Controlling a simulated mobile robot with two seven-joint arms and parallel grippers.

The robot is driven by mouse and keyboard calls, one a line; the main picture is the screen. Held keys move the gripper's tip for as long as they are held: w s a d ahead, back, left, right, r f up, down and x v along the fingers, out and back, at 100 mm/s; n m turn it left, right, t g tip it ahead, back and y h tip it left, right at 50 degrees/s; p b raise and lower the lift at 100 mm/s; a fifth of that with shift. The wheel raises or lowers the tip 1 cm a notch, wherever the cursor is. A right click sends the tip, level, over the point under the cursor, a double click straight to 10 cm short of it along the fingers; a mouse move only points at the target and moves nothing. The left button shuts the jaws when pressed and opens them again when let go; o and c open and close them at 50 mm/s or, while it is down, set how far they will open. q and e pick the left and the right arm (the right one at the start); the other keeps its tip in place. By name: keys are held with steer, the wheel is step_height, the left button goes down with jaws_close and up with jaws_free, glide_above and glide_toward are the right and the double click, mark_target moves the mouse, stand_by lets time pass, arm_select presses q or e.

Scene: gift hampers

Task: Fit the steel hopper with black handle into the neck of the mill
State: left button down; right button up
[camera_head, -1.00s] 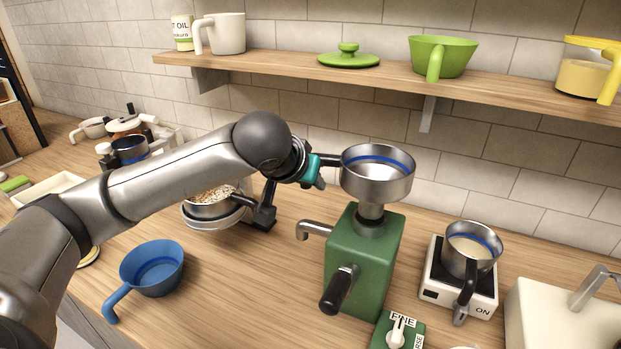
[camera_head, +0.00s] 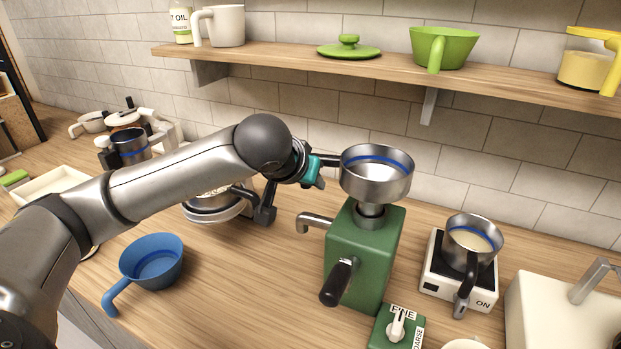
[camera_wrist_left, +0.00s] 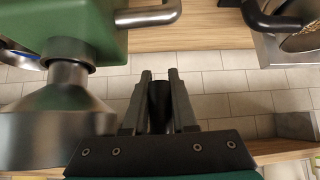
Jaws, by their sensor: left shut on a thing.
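The steel hopper (camera_head: 377,183) with a blue ring inside sits upright over the green mill (camera_head: 362,258). Its narrow lower end meets the mill's neck (camera_head: 370,217) and seems to be in it; how deep I cannot tell. In the left wrist view, the hopper (camera_wrist_left: 52,122) and neck (camera_wrist_left: 68,52) appear inverted and in line, below the mill (camera_wrist_left: 75,22). My left gripper (camera_head: 322,165) is left of the hopper, shut on its black handle (camera_head: 330,160). The handle (camera_wrist_left: 160,104) also shows between the fingers (camera_wrist_left: 160,78). My right gripper is not in view.
A crank (camera_head: 338,283) and a bent spout (camera_head: 314,220) stick out from the mill. A scale (camera_head: 434,286) bearing a steel cup (camera_head: 467,252) stands right. A blue funnel-like cup (camera_head: 152,262) lies front left. A wooden shelf (camera_head: 290,58) runs behind.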

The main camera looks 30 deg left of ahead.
arm_select(q)
steer(key=shift+f+b, duration=0.4)
steer(key=shift+f, duration=0.6)
steer(key=c, duration=0.6)
jaws_free()
steer(key=shift+c, duration=0.2)
steer(key=b+v, duration=0.7)
steer(key=v, duration=0.8)
steer(key=shift+r, duration=0.2)
